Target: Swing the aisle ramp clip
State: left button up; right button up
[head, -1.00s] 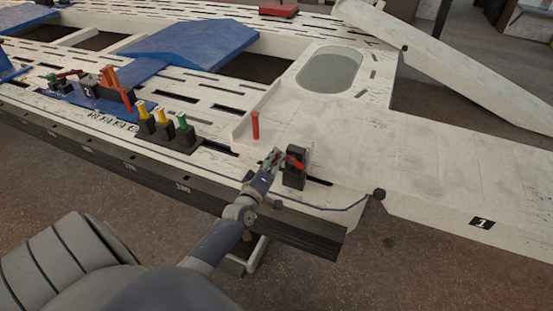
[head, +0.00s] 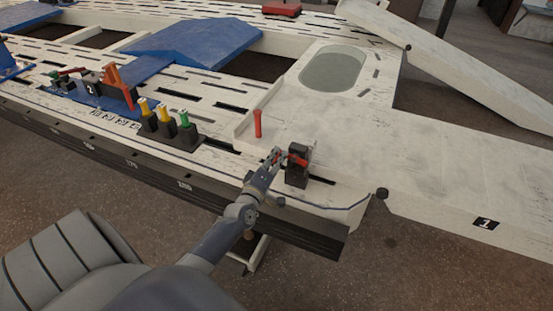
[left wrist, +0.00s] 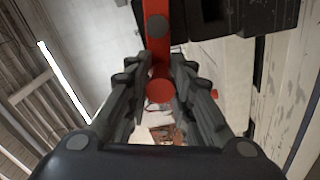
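The aisle ramp clip is a black block (head: 298,171) with a red lever (head: 298,160), on the white deck near its front edge. My left gripper (head: 277,157) is at the left side of the block, at the lever's end. In the left wrist view, the red lever (left wrist: 158,30) comes down from the top, and its round end sits between my two fingers (left wrist: 160,88). The fingers appear closed against both sides of it. The black block also shows at the top right of that view (left wrist: 262,18). My right gripper is not in view.
A red upright pin (head: 258,124) stands behind the clip. Black holders with yellow and green handles (head: 165,118) stand to the left. A white ramp panel (head: 440,165) extends right from the deck. The deck's dark front edge (head: 185,187) runs below my left arm.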

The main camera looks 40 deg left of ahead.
pick_arm(q)
jog(key=shift+o, duration=0.8)
jog(key=shift+w+a+r, duration=0.1)
jog(key=shift+r, duration=0.1)
jog(key=shift+f, duration=0.15)
jog(key=shift+s+f, duration=0.15)
jog(key=shift+s, duration=0.25)
jog(key=v, duration=1.1)
jog(key=shift+d, duration=0.25)
